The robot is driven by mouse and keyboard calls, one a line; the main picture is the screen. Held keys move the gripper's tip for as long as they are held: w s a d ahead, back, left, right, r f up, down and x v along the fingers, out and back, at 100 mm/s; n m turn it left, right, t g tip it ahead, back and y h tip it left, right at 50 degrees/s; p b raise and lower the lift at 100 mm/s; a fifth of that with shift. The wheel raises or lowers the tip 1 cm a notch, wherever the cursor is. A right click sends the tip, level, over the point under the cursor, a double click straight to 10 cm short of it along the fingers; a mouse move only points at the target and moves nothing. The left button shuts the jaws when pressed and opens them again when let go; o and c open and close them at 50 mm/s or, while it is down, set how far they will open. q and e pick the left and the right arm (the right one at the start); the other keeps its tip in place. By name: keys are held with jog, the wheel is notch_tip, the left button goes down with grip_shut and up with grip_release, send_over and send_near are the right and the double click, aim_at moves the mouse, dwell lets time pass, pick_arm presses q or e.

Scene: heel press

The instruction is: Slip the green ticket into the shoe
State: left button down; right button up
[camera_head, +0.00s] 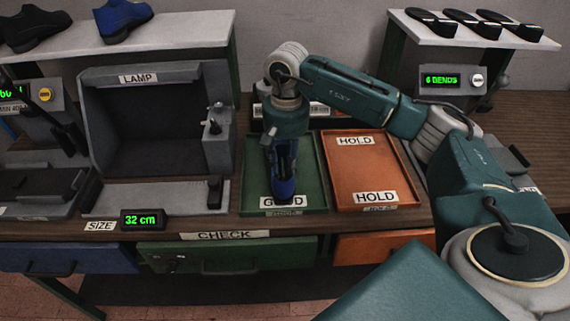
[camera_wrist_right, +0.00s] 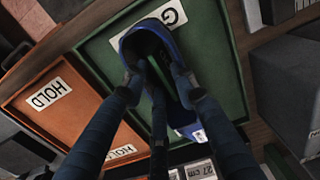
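A blue shoe (camera_head: 285,187) lies in the green tray marked GOOD (camera_head: 311,175). In the right wrist view the shoe (camera_wrist_right: 148,30) shows its dark opening, with its heel end at the top. My right gripper (camera_head: 283,160) points straight down over the shoe, and in the wrist view its fingertips (camera_wrist_right: 158,82) are at or inside the opening. A narrow green strip (camera_wrist_right: 176,90) shows between the fingers; I cannot tell whether it is the green ticket or the tray behind. The fingers hide the middle of the shoe. My left gripper is out of view.
An orange tray marked HOLD (camera_head: 372,170) is right of the green tray. The grey LAMP booth (camera_head: 155,120) and a 32 cm display (camera_head: 142,219) are to the left. Other shoes, one blue (camera_head: 125,20), stand on the back-left shelf, and several dark soles on the right shelf (camera_head: 470,38).

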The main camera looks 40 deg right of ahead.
aim_at(285, 170)
jog(key=shift+r, duration=0.2)
notch_tip(285, 170, up, 12)
jog(key=b, duration=0.1)
dwell(0.3)
jog(key=shift+s+d+f, duration=0.1)
jog(key=shift+s+f, duration=0.05)
dwell(0.4)
